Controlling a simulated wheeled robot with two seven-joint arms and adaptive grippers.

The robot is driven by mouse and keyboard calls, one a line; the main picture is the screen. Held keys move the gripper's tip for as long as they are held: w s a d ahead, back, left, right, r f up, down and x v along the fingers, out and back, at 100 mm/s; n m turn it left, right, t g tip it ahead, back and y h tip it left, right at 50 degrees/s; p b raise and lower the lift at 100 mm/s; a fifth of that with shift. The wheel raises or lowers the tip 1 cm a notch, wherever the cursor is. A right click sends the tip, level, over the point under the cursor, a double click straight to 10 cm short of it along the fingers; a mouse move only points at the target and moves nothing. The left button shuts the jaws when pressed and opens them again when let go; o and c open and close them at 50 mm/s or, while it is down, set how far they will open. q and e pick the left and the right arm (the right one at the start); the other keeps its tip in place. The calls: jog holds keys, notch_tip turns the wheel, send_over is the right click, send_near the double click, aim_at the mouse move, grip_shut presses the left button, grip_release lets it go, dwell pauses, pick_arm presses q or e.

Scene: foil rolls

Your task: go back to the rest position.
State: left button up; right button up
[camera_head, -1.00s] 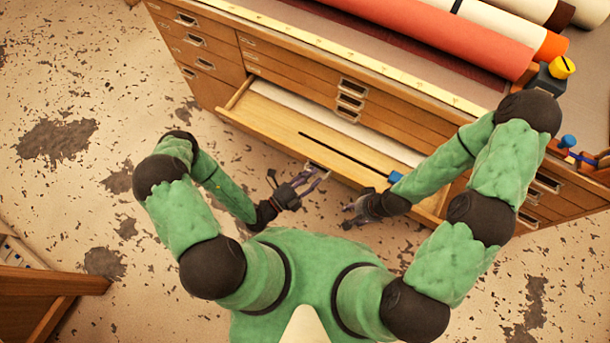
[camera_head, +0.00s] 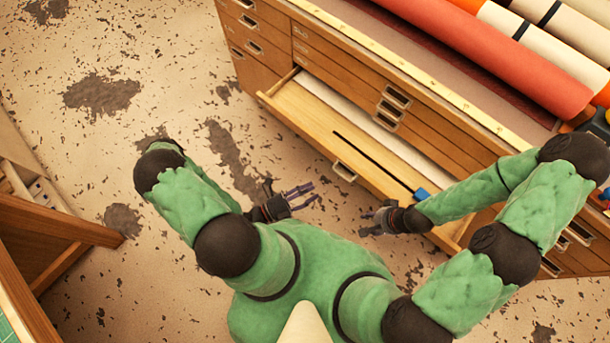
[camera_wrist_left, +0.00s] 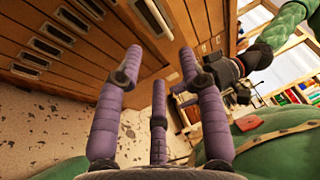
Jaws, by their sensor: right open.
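My left gripper (camera_head: 308,194) is empty, with its purple fingers spread apart, over the floor just in front of the cabinet. Its fingers also show large in the left wrist view (camera_wrist_left: 158,95), with nothing between them. My right gripper (camera_head: 368,223) is open and appears empty, near the front of the pulled-out drawer (camera_head: 300,112). It also shows in the left wrist view (camera_wrist_left: 232,80). The left gripper is apart from the drawer's handle (camera_head: 344,172).
The wooden cabinet (camera_head: 345,60) carries a red roll (camera_head: 490,50) and several other rolls on top. The open drawer holds a long dark strip (camera_head: 375,160) and a small blue piece (camera_head: 421,194). Wooden furniture (camera_head: 50,225) stands at left. Speckled floor (camera_head: 150,60) lies free between.

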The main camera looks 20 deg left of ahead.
pick_arm(q)
jog(key=shift+s+a+f, duration=0.1)
jog(key=shift+s+a, duration=0.25)
jog(key=shift+s, duration=0.1)
jog(key=shift+d, duration=0.1)
